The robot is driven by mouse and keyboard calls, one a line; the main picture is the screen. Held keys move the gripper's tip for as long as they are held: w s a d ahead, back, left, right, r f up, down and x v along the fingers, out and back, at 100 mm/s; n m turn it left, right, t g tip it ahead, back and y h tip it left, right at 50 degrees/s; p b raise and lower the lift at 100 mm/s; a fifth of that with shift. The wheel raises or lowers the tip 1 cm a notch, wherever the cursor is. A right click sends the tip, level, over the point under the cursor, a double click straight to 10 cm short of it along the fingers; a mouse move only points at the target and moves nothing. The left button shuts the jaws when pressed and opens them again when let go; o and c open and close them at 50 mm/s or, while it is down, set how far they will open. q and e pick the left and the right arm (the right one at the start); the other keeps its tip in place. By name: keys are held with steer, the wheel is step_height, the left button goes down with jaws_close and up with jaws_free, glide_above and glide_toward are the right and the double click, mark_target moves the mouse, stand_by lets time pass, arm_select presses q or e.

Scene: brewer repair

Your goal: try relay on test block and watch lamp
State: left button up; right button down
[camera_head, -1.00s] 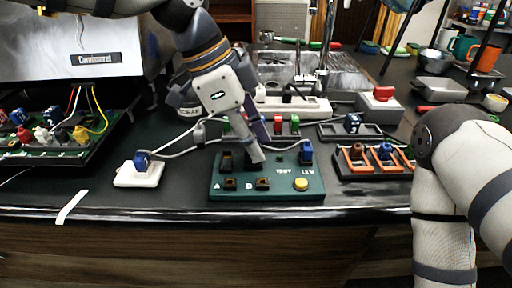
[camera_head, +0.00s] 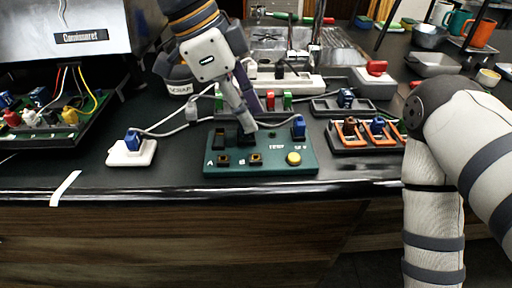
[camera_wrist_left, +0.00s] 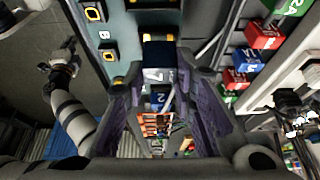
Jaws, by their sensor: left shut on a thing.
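The teal test block (camera_head: 222,168) lies near the bench's front edge. It carries sockets marked A (camera_head: 223,160) and B (camera_head: 255,160), a round yellow button (camera_head: 293,158) and a blue plug-in block (camera_head: 298,128) at its right end. A small dark disc (camera_head: 272,135) on it shows no glow. My left gripper (camera_head: 250,122) points down over the block's back middle.
A white pad (camera_head: 132,158) with a blue relay stands left, cabled to the test block. An orange-clipped tray (camera_head: 365,150) sits right, and a dark tray (camera_head: 330,108) behind it. The opened brewer (camera_head: 60,120) is far left. My right arm fills the right side.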

arm_select(q)
steer(key=shift+s+r, duration=0.1)
steer(key=shift+r, duration=1.85)
